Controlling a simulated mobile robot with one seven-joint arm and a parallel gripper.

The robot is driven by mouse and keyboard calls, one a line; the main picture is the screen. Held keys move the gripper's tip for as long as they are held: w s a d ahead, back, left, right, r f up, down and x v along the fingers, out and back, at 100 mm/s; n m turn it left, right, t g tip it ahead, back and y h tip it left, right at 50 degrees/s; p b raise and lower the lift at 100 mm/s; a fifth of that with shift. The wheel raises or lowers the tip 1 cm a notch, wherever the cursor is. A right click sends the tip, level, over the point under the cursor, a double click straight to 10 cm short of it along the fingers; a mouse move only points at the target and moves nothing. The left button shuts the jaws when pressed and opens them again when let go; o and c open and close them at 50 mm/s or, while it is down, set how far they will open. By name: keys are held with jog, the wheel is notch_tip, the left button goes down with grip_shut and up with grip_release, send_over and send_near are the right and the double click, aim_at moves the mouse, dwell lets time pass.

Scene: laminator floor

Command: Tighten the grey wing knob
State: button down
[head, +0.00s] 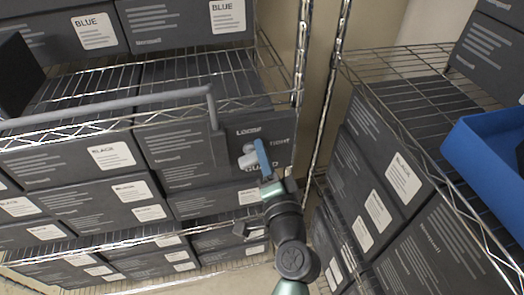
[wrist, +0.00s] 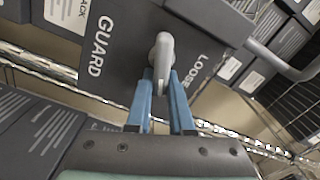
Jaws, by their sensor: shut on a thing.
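The grey wing knob (head: 247,159) sits on a dark panel (head: 282,157) marked LOOSE, TIGHT and GUARD. In the wrist view the knob (wrist: 163,48) stands out from the panel (wrist: 118,72), its wing between the blue fingers. My gripper (head: 263,158) reaches up from below in the head view and is shut on the knob. In the wrist view its fingertips (wrist: 161,80) lie on either side of the knob's wing. GUARD and LOOSE are readable there; TIGHT is not in that view. The fingers hide part of the knob's base.
A grey bent bar (head: 120,102) runs along the left shelf front and ends beside the panel. Wire shelves with dark labelled boxes (head: 75,165) stand left and right. A blue bin (head: 485,150) sits on the right shelf. A shelf post (head: 303,70) rises just right of the panel.

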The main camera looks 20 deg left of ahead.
jog(key=shift+s+a+f+m, duration=0.1)
jog(key=shift+f+m, duration=0.3)
jog(key=shift+m, duration=0.65)
jog(key=shift+s+a+f+m, duration=0.1)
jog(key=shift+f+m, duration=0.25)
jog(key=shift+m, duration=0.7)
jog(key=c, duration=0.8)
grip_release()
jog(key=shift+r, duration=0.25)
jog(key=shift+d, duration=0.15)
jog(key=b+v, duration=0.1)
jog(key=v, duration=1.1)
jog(key=shift+s+b, duration=0.3)
jog(key=shift+b, duration=0.1)
